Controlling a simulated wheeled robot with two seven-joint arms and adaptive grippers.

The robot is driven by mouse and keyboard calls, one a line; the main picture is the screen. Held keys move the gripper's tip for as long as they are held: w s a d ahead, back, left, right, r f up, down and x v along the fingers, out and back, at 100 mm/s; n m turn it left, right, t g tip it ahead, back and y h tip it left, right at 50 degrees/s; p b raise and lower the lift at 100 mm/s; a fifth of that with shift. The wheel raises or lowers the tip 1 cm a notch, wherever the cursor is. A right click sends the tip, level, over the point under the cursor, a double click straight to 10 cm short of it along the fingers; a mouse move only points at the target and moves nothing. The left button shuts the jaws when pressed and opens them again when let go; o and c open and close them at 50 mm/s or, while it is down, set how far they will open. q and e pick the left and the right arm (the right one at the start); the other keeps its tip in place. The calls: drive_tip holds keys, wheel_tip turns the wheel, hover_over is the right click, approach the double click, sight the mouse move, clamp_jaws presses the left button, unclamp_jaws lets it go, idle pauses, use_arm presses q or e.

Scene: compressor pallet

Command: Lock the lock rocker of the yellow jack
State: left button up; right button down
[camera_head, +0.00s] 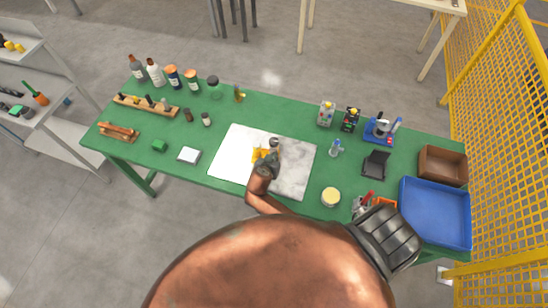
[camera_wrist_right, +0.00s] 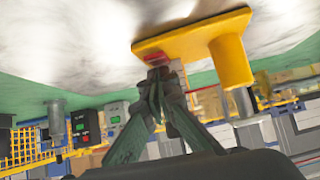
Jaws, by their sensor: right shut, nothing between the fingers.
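The yellow jack (camera_head: 257,154) stands on the marbled white board near the middle of the green table. My right gripper (camera_head: 269,162) is right at it and partly covers it in the head view. In the right wrist view, the scene appears upside down, with the yellow jack's plate and post (camera_wrist_right: 231,62) at the top. A small red part (camera_wrist_right: 154,57), which looks like the lock rocker, is on the plate's edge. My right gripper (camera_wrist_right: 160,78) is shut and empty, its fingertips close to the red part. Contact and the rocker's position cannot be told. My left gripper is not in view.
The white board (camera_head: 232,150) is otherwise clear. A blue tray (camera_head: 436,212) and brown box (camera_head: 443,165) are at the right end. Bottles (camera_head: 155,73) stand at the back left.

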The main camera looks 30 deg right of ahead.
drive_tip(key=v, duration=1.2)
